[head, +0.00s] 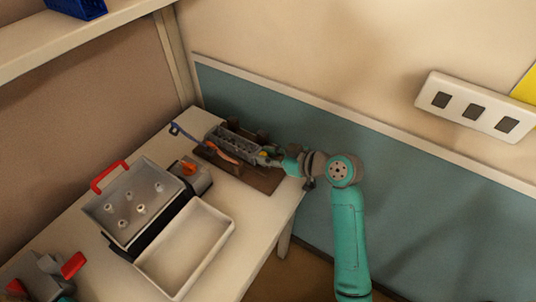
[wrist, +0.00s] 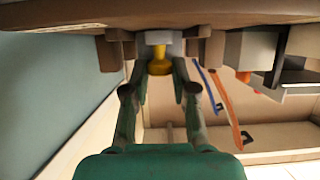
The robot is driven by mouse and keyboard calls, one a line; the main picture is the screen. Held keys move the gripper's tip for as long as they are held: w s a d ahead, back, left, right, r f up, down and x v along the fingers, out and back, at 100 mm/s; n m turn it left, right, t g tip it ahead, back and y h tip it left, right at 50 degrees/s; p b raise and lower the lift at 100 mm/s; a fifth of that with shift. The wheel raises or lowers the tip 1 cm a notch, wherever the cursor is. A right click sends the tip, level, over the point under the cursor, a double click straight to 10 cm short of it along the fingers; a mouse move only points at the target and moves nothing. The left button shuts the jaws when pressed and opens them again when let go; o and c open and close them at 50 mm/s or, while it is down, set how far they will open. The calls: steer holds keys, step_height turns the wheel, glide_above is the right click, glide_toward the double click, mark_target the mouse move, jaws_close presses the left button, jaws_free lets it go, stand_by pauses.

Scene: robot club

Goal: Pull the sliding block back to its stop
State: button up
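The slide fixture sits on a dark brown base (head: 262,181) at the far corner of the table, with a grey ridged body (head: 238,146). A small yellow knob (head: 263,154) is at its near right end. In the wrist view the yellow knob (wrist: 159,64) sticks out from a light grey block (wrist: 165,43), which seems to be the sliding block. My gripper (wrist: 160,72) is open, one finger on each side of the knob, with gaps visible. In the head view my gripper (head: 277,161) reaches the fixture from the right; contact is too small to tell.
An orange-handled tool (head: 224,150) and a blue one (head: 182,132) lie by the fixture. A box with an orange knob (head: 190,168), a red-handled case (head: 132,205) and an empty white tray (head: 187,248) stand to the left. The wall (head: 390,180) is close behind my arm.

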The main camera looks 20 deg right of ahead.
mark_target(285, 176)
jaws_close()
steer(key=shift+s+d, duration=0.85)
steer(key=shift+s, duration=0.35)
steer(key=shift+s+d, duration=0.85)
steer(key=shift+s, duration=0.3)
steer(key=shift+f, duration=0.1)
steer(key=o, duration=0.8)
jaws_free()
steer(key=shift+d, duration=0.1)
steer(key=shift+c, duration=0.2)
steer(key=shift+s, duration=0.1)
steer(key=v, duration=1.2)
steer(key=shift+d, duration=0.1)
